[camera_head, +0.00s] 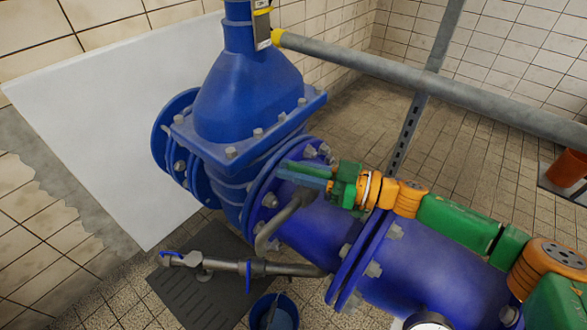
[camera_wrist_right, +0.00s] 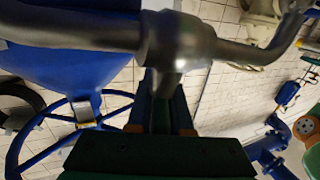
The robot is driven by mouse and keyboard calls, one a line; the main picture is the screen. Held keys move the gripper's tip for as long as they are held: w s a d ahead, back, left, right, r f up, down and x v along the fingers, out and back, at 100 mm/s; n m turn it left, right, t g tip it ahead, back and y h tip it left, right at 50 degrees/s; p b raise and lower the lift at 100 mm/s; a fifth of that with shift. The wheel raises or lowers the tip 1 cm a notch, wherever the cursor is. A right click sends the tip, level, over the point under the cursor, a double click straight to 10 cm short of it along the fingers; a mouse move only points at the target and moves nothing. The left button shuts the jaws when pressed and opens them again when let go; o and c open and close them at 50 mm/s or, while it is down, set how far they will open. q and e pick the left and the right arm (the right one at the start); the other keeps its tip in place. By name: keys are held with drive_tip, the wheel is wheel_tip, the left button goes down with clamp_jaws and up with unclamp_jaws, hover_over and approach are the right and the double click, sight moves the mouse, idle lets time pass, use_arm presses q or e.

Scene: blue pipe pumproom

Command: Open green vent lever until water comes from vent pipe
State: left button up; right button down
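A bent grey vent pipe (camera_head: 285,215) rises beside the blue main pipe and curves down at its left. My right gripper (camera_head: 305,174) reaches in from the right to the top of this pipe. In the right wrist view, a dark grey valve body (camera_wrist_right: 180,40) with a short stem lies just beyond my right gripper (camera_wrist_right: 163,100). A narrow dark green strip, possibly the green vent lever (camera_wrist_right: 161,115), lies between the two fingers. Whether they touch it cannot be told. I see no water stream. My left gripper is not in view.
A large blue gate valve (camera_head: 245,90) stands behind the gripper. A lower grey pipe (camera_head: 225,266) crosses above a dark floor grate (camera_head: 190,300). A blue bucket (camera_head: 275,312) stands below. A grey rail (camera_head: 400,75) runs across behind my arm. A gauge (camera_head: 428,322) is at the bottom.

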drive_tip(key=shift+f+n+g+y+b, duration=0.1)
drive_tip(key=shift+n+g+y+b, duration=0.2)
drive_tip(key=shift+n+g+b, duration=0.45)
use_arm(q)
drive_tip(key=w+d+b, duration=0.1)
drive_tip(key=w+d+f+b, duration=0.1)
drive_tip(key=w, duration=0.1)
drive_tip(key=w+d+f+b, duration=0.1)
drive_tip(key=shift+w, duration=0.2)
use_arm(e)
drive_tip(key=n+g, duration=0.1)
drive_tip(key=g, duration=0.1)
drive_tip(key=s+n+g, duration=0.1)
drive_tip(key=n+g, duration=0.1)
drive_tip(key=shift+r+g, duration=0.2)
drive_tip(key=shift+g, duration=0.15)
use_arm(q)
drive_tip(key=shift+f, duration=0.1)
use_arm(e)
drive_tip(key=c, duration=0.8)
unclamp_jaws()
drive_tip(key=shift+c, duration=0.2)
